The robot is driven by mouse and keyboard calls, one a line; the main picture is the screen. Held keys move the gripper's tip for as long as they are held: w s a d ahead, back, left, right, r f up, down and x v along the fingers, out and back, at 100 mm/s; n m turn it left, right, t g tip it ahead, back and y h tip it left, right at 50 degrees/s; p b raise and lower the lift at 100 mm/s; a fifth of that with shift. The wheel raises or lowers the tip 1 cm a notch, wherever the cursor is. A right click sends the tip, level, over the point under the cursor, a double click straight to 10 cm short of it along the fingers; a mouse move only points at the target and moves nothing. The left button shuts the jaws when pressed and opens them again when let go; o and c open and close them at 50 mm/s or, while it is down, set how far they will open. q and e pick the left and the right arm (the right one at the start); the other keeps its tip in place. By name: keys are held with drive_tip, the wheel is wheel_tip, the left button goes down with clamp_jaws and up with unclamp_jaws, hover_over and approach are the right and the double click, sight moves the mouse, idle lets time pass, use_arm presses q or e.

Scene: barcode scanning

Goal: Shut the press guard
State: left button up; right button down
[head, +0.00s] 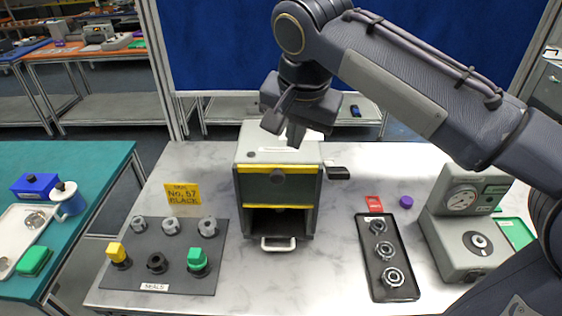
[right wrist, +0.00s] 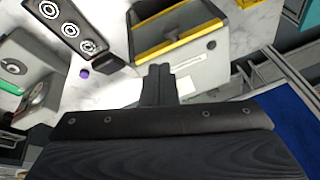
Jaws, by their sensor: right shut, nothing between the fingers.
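The press (head: 245,145) is a grey box standing at the middle of the marble-topped table. Its guard (head: 255,187) is a dark front panel with yellow bands along its top and lower edges and a dark knob (head: 278,176) in the middle. The guard covers the upper front; below it the front is open and dark inside. The press also shows in the right wrist view (right wrist: 205,65). My right gripper (head: 284,136) is shut and empty, above the rear top of the press, with its fingers (right wrist: 158,82) pointing down. My left gripper is not in view.
A light handle (head: 278,247) sticks out at the press's foot. A board with knobs and nuts (head: 135,280) lies left, with a yellow sign (head: 183,194) behind. A black tray of rings (head: 372,257) and a gauge device (head: 447,235) stand right. Bare tabletop lies between.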

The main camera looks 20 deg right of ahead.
hover_over(281, 175)
drive_tip(key=s+d, duration=0.2)
wheel_tip(281, 175, down, 6)
drive_tip(key=r, duration=0.1)
drive_tip(key=shift+w+a+f+p, duration=0.15)
drive_tip(key=shift+a+f, duration=0.15)
drive_tip(key=shift+f, duration=0.35)
drive_tip(key=shift+w+a+f+p, duration=0.2)
drive_tip(key=shift+a+f, duration=0.15)
drive_tip(key=shift+f, duration=0.35)
drive_tip(key=shift+w+a+f+p, duration=0.15)
drive_tip(key=shift+a+f, duration=0.15)
drive_tip(key=shift+f, duration=0.35)
wheel_tip(281, 175, down, 12)
drive_tip(key=b, duration=0.9)
drive_tip(key=shift+s+b, duration=0.2)
drive_tip(key=shift+b, duration=0.2)
drive_tip(key=shift+f, duration=0.15)
